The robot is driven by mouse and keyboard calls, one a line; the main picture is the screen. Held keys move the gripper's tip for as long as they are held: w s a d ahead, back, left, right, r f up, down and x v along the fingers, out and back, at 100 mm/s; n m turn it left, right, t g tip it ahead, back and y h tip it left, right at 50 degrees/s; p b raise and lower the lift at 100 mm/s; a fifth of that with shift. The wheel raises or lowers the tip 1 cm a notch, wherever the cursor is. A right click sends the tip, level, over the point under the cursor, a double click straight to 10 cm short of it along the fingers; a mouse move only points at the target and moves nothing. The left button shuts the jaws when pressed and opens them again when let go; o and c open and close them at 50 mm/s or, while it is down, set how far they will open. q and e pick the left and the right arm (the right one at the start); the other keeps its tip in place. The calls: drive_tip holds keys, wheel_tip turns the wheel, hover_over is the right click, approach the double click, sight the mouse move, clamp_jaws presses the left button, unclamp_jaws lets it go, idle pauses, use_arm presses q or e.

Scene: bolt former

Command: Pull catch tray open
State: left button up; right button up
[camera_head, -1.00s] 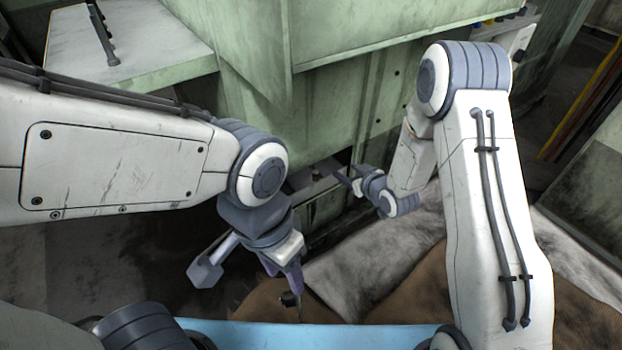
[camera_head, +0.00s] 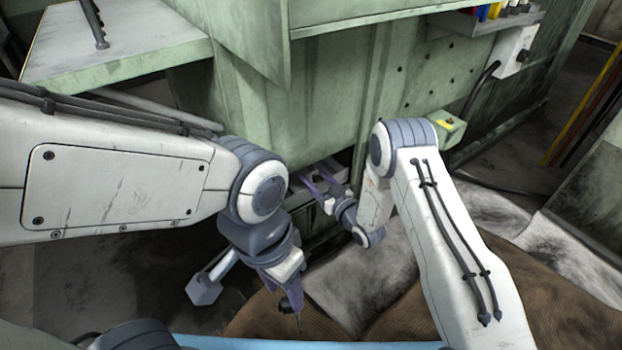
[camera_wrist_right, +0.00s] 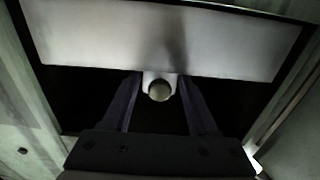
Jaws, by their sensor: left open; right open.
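The catch tray shows in the right wrist view as a pale metal front plate (camera_wrist_right: 110,38) inside a dark opening. A short round knob (camera_wrist_right: 160,91) stands out from the plate's lower middle. My right gripper (camera_wrist_right: 160,82) is open, with one finger on each side of the knob; I see dark gaps between fingers and knob. In the head view my right gripper (camera_head: 312,182) is at the low opening in the green machine, where the tray is mostly hidden. My left gripper (camera_head: 291,300) is open, hanging low and pointing down, away from the tray.
The green machine (camera_head: 330,95) fills the back. A pale shelf (camera_head: 125,55) juts out at the upper left. A small green box with a yellow top (camera_head: 448,128) sits right of my right arm.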

drive_tip(key=shift+x, duration=1.1)
clamp_jaws()
idle(0.7)
